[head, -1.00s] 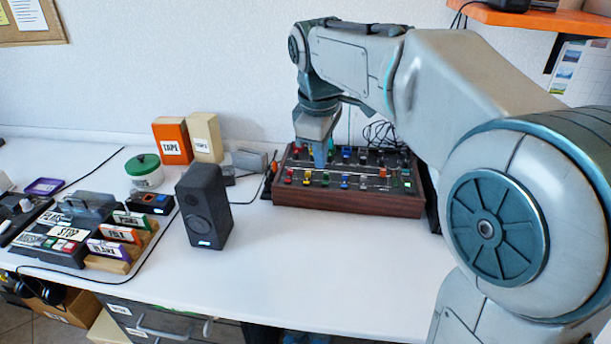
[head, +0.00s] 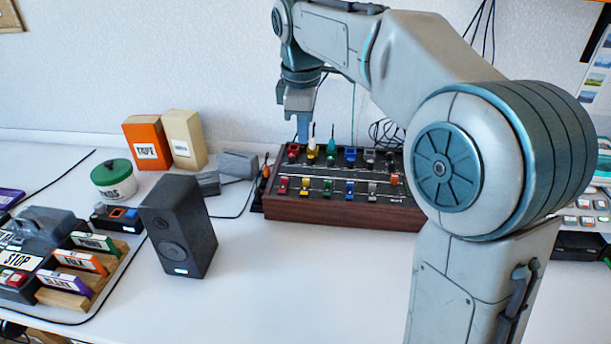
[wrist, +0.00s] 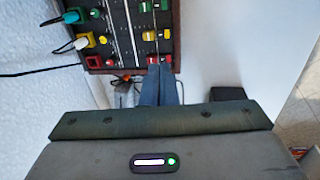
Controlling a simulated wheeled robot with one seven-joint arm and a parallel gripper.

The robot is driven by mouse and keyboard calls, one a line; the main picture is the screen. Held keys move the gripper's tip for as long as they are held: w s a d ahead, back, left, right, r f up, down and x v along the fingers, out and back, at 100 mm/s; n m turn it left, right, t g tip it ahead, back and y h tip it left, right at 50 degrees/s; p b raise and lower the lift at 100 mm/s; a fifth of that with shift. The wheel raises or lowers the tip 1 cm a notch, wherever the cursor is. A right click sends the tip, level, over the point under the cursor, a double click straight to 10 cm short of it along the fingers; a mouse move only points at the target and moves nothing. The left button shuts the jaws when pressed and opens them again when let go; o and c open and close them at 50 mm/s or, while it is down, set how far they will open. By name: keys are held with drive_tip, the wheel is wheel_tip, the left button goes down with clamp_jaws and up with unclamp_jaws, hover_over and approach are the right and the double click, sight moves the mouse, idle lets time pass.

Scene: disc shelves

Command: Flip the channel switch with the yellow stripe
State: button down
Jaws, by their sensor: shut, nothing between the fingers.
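The wood-sided mixer box (head: 340,212) stands on the white table with two rows of coloured controls. The yellow switch (head: 302,186) is in the front row, between a red switch (head: 282,186) and a green one (head: 327,187). A yellow back-row control (head: 312,152) has a cable. In the wrist view, the front yellow switch (wrist: 150,36) shows with a yellow mark beside it. My gripper (head: 303,138) is shut and empty near the box's back left in the head view. In the wrist view, its fingertips (wrist: 160,70) appear close to the front red switch (wrist: 153,60); contact is unclear.
A dark speaker (head: 178,228) stands left of the mixer. Behind it are grey blocks (head: 236,166), an orange tape box (head: 147,143) and a cream box (head: 185,140). Loose cables lie behind the mixer. The table in front of the mixer is clear.

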drive_tip(key=shift+a, duration=0.1)
drive_tip(key=b, duration=0.5)
approach(306, 188)
drive_tip(key=f, duration=0.4)
drive_tip(key=w+f, duration=0.1)
drive_tip(key=f, duration=0.1)
drive_tip(key=shift+f, duration=0.4)
drive_tip(key=shift+r+p, duration=0.1)
drive_tip(key=shift+p, duration=0.3)
